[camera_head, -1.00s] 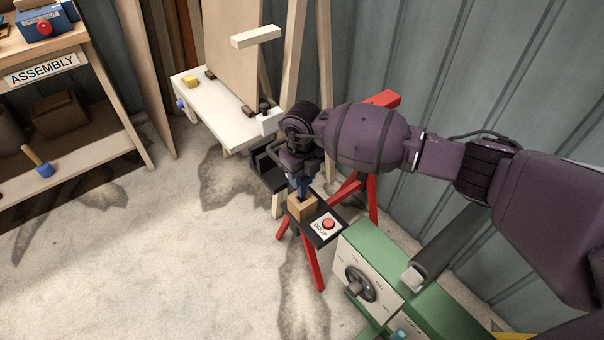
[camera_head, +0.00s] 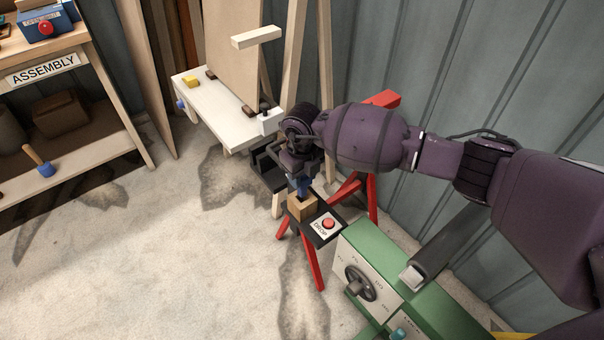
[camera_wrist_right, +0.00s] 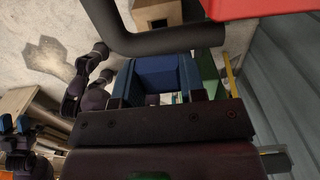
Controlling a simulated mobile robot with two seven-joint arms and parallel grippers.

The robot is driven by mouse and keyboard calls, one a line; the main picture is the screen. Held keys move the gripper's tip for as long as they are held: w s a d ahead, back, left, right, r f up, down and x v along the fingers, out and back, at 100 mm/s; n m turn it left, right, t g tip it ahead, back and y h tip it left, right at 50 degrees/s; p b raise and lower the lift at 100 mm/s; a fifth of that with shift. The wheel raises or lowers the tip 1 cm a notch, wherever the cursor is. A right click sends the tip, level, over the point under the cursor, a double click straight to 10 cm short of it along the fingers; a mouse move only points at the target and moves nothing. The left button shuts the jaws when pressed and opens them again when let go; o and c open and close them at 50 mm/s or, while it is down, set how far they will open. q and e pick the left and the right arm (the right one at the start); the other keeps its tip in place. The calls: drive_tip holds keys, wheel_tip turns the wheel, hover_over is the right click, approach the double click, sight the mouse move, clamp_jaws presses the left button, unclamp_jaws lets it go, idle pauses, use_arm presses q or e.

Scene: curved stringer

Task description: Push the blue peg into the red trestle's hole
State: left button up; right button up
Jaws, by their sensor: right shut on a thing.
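My right gripper (camera_head: 301,180) is shut on the blue peg (camera_head: 302,189), which stands about upright over the wooden block (camera_head: 302,208) on the red trestle (camera_head: 314,262). The peg's lower end meets the block's top in the head view; how deep it sits in the hole I cannot tell, as the hole is hidden there. In the right wrist view the blue peg (camera_wrist_right: 160,75) lies between the two fingers. My left gripper is out of the head view; purple parts of mine with a bit of blue show small at the left of the wrist view, too unclear to read.
A black plate with a red DROP button (camera_head: 328,224) is beside the block. A green machine (camera_head: 400,270) with a handwheel stands close at the right. A white bench (camera_head: 215,112) is behind, and a corrugated wall (camera_head: 450,80) runs along the right. Open floor lies left.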

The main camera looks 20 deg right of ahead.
sight(303, 190)
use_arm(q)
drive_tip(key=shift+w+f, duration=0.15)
use_arm(e)
drive_tip(key=shift+f, duration=0.55)
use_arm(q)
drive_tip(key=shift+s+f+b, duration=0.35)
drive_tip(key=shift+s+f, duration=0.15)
use_arm(e)
drive_tip(key=shift+f, duration=0.9)
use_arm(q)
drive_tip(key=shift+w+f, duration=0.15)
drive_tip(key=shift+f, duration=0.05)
use_arm(e)
drive_tip(key=shift+f, duration=0.7)
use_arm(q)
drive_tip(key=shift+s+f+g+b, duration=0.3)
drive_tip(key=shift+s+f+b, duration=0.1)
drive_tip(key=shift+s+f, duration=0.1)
use_arm(e)
drive_tip(key=shift+f, duration=0.9)
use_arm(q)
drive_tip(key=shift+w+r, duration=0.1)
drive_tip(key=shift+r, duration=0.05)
use_arm(e)
drive_tip(key=shift+r, duration=0.1)
